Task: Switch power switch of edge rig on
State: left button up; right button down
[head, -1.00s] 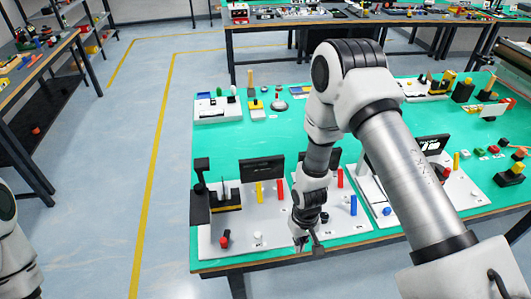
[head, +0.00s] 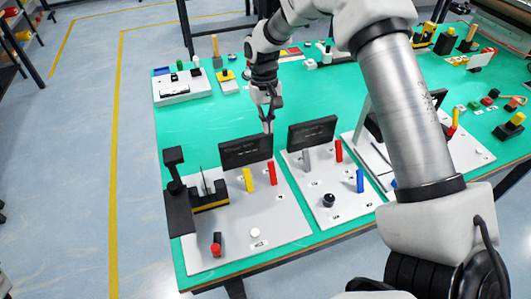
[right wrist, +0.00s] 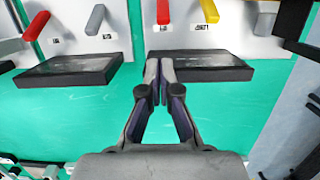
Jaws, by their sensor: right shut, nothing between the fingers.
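No rig's label is readable, so I cannot tell which one is the edge rig. The left rig (head: 232,218) is a white plate with a black screen (head: 246,151), a yellow lever (head: 248,180), a red lever (head: 272,173), a red-topped switch (head: 216,247) and a white knob (head: 255,233). The middle rig (head: 316,186) has a grey lever (head: 306,160), a red lever (head: 338,151), a blue lever (head: 360,181) and a dark knob (head: 328,200). My right gripper (head: 268,128) is shut and empty behind the left rig's screen; its closed fingers (right wrist: 158,66) show in the right wrist view. My left gripper is out of view.
A black stand (head: 177,195) rises at the left rig's left side. Another rig (head: 468,150) lies to the right, partly behind my right arm. A white box (head: 183,89) is at the back left. The green mat (head: 190,130) between is clear.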

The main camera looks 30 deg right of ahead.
jog(key=p, duration=0.2)
send_near(273, 173)
jog(key=w+f, duration=0.1)
jog(key=d+f, duration=0.1)
jog(key=f, duration=0.1)
jog(key=w+f, duration=0.1)
jog(key=f, duration=0.1)
jog(key=shift+w+d, duration=0.3)
jog(key=shift+f, duration=0.6)
